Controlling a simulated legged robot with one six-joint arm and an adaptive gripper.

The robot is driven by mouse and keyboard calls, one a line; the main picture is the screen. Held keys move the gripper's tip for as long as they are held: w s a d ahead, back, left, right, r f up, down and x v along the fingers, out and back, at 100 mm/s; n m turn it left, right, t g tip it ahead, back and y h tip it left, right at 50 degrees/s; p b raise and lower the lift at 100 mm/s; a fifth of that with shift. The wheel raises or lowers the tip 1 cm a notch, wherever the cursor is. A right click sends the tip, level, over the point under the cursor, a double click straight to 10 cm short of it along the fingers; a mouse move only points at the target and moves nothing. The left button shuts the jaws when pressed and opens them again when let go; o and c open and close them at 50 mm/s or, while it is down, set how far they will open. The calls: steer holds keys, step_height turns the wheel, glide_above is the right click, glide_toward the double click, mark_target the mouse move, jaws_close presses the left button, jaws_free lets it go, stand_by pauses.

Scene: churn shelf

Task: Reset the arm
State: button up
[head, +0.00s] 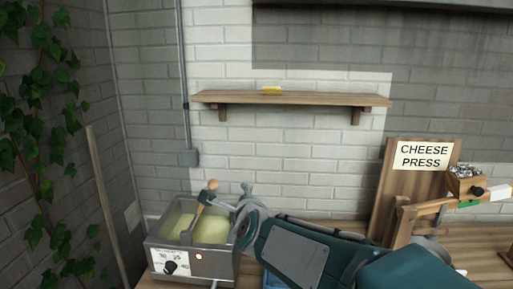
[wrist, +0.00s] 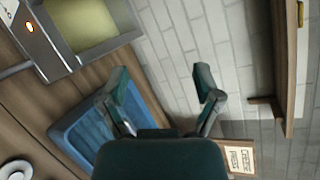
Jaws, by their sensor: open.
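My gripper (head: 236,198) is at the end of my teal arm, beside the right rim of the metal vat in the head view.
The vat (head: 155,241) holds pale yellow content and a wooden-ended tool (head: 208,189). A blue tray (wrist: 72,135) lies below my gripper. A wooden shelf (head: 325,98) bears a small yellow block (head: 271,90). The cheese press (head: 383,190) stands right.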

steer(key=s+d+f+n+g+h, duration=0.1)
steer(key=s+d+f+n+g, duration=0.2)
steer(key=s+d+n, duration=0.3)
steer(key=s+d+f+n+g+h, duration=0.1)
steer(key=s+d+f+n+g, duration=0.2)
steer(key=s+d+n, duration=0.4)
steer(key=s+d+f+n+g+h, duration=0.2)
steer(key=s+d+n, duration=0.4)
steer(key=s, duration=0.9)
steer(key=shift+d+f+n+g, duration=0.4)
steer(key=shift+f+n, duration=0.2)
steer(key=shift+o, duration=0.3)
steer(key=shift+w, duration=0.1)
